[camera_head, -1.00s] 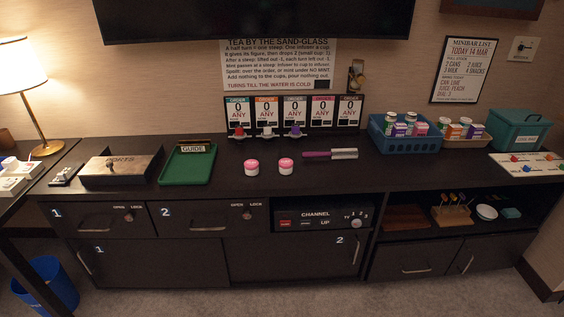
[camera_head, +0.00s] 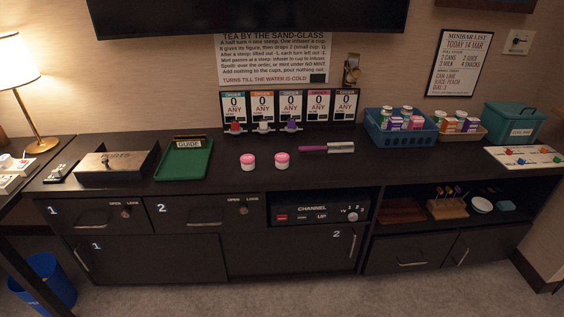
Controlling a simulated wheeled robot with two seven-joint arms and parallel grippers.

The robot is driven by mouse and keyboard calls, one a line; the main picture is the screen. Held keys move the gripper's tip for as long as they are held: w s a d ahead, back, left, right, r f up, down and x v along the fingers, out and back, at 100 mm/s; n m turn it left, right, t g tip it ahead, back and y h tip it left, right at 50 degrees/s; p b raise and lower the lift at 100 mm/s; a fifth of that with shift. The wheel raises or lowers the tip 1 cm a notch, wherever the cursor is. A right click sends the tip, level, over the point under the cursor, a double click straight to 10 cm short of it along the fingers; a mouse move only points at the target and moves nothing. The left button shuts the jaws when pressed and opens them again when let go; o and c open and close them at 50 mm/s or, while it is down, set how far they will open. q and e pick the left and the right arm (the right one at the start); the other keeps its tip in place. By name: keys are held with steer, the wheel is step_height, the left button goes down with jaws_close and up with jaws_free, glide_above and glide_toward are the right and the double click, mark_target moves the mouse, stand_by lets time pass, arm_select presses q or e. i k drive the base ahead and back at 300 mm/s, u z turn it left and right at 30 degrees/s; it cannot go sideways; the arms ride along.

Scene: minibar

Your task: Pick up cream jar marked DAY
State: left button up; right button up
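Two small white jars with pink lids stand upright on the dark counter near its middle. The left jar (camera_head: 248,161) and the right jar (camera_head: 282,160) stand apart from each other. Their markings are too small to read, so I cannot tell which one is marked DAY. Neither of my grippers is in view.
A row of order cards (camera_head: 290,107) stands behind. A blue basket (camera_head: 388,136) of small containers is farther right. The counter before the jars is clear.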

mark_target(282, 160)
steer(key=k, duration=0.55)
steer(key=z, duration=0.55)
steer(key=i, duration=1.15)
steer(key=u, duration=0.8)
steer(key=i, duration=0.9)
steer(key=u, duration=0.8)
